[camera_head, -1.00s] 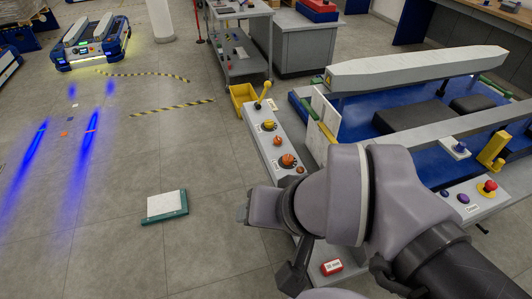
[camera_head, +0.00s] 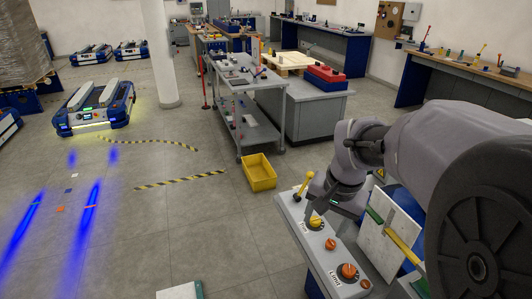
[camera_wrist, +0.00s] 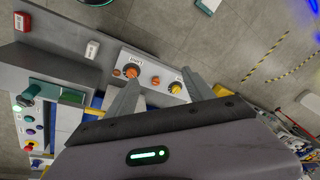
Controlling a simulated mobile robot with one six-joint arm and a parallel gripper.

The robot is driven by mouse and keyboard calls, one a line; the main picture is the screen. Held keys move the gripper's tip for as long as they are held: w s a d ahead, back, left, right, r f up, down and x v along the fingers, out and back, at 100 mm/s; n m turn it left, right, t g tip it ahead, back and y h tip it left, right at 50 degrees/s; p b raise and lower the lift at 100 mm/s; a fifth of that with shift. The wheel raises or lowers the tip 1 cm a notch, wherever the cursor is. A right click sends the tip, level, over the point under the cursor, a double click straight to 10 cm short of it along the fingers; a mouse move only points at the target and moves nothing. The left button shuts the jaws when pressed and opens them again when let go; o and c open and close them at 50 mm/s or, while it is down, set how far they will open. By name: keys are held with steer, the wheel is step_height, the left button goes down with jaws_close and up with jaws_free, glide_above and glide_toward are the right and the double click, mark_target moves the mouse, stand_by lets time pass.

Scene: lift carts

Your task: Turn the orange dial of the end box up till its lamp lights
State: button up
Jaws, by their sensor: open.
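The end box (camera_head: 312,248) is a long pale box on the cart's end. It carries a yellow lever, a yellow dial (camera_head: 316,222), a small orange button (camera_head: 330,243) and the orange dial (camera_head: 348,271) labelled "Limit". A small orange round piece (camera_head: 365,284) beside that dial may be the lamp; I cannot tell if it is lit. In the wrist view the orange dial (camera_wrist: 131,71) shows near the left fingertip and the yellow dial (camera_wrist: 175,87) near the right one. My gripper (camera_wrist: 160,78) is open and empty above the box. In the head view it hovers by the yellow dial.
A white panel (camera_head: 388,240) with green and yellow bars stands right of the box. A yellow bin (camera_head: 259,172) lies on the floor behind it, near a grey trolley (camera_head: 255,95). A blue mobile cart (camera_head: 95,107) stands far left.

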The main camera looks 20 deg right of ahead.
steer(key=w+d+f+m+g+p, duration=0.1)
steer(key=w+d+f+m+g, duration=0.15)
steer(key=d+f, duration=0.5)
glide_toward(350, 268)
steer(key=shift+m, duration=0.25)
step_height(350, 268, down, 9)
steer(key=b, duration=0.6)
steer(key=shift+r, duration=0.15)
jaws_close()
